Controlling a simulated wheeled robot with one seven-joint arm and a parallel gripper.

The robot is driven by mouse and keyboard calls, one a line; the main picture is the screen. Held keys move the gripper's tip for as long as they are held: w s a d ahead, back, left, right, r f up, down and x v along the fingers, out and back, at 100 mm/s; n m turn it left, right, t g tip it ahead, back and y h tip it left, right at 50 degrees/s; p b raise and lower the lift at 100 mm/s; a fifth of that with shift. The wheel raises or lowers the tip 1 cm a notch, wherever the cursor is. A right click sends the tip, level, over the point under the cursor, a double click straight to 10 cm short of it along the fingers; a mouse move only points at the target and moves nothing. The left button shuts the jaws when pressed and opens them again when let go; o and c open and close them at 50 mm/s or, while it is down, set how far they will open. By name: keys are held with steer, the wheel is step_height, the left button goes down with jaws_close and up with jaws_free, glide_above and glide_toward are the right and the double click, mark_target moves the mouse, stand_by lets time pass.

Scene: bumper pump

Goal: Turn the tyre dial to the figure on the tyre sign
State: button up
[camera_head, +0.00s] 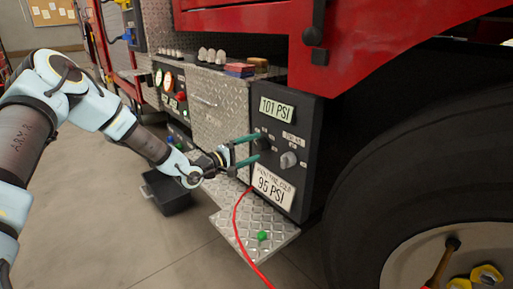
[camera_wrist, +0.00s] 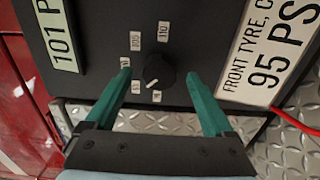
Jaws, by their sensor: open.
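The tyre dial (camera_wrist: 159,71) is a dark round knob with a white pointer mark on the black panel (camera_wrist: 100,25), with small number labels around it. The pointer points down and left in the wrist view, towards the lower labels; the exact figure is unclear. The tyre sign (camera_head: 273,187) reads 95 PSI; it also shows in the wrist view (camera_wrist: 265,50). The display (camera_head: 277,109) above reads 101 PSI. My gripper (camera_wrist: 160,74) is open, its green fingers on either side of the dial, with gaps visible; depth is hard to tell.
A grey knob (camera_head: 288,160) sits to the right on the same panel. A red hose (camera_head: 239,217) hangs below, past a chequer-plate step (camera_head: 270,228) with a green knob (camera_head: 263,236). A large tyre (camera_head: 420,160) stands at right. A dark bin (camera_head: 166,190) is on the floor.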

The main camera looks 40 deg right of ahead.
steer(key=a, duration=0.9)
steer(key=shift+w, duration=0.25)
steer(key=shift+a, duration=0.1)
